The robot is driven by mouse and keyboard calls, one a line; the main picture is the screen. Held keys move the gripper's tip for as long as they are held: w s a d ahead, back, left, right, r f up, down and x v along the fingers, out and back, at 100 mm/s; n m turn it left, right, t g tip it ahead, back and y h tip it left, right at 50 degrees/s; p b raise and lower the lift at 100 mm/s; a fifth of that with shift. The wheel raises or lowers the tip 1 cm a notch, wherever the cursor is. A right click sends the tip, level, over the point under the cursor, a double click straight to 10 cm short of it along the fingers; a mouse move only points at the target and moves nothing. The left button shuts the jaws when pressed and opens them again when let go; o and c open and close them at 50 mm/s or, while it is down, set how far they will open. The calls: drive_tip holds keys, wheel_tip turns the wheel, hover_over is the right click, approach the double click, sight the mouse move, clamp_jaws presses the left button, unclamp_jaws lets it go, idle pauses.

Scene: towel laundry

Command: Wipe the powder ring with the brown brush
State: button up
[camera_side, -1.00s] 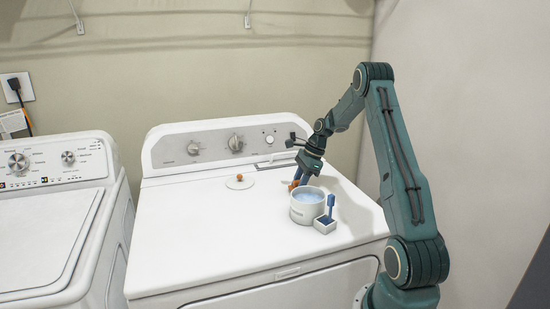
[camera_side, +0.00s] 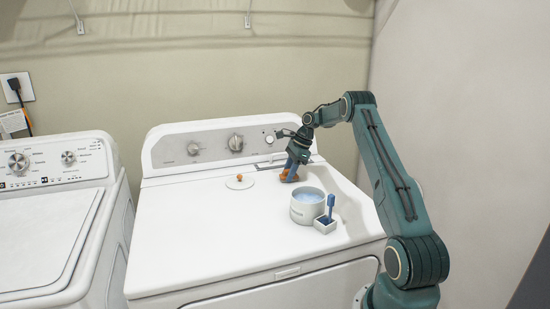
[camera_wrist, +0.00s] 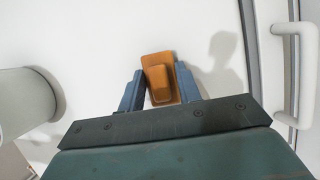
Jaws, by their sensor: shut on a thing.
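My gripper (camera_side: 294,168) points down over the white machine top, behind the white pot. In the wrist view the brush (camera_wrist: 161,62) sits between the two blue fingers of my gripper (camera_wrist: 159,88). The brush is at or just above the machine top; I cannot tell whether it touches. I cannot make out a powder ring in either view.
The white pot (camera_side: 306,214) holds light blue contents. The control panel (camera_side: 210,148) rises behind.

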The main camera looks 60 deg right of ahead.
drive_tip(key=shift+r, duration=4.1)
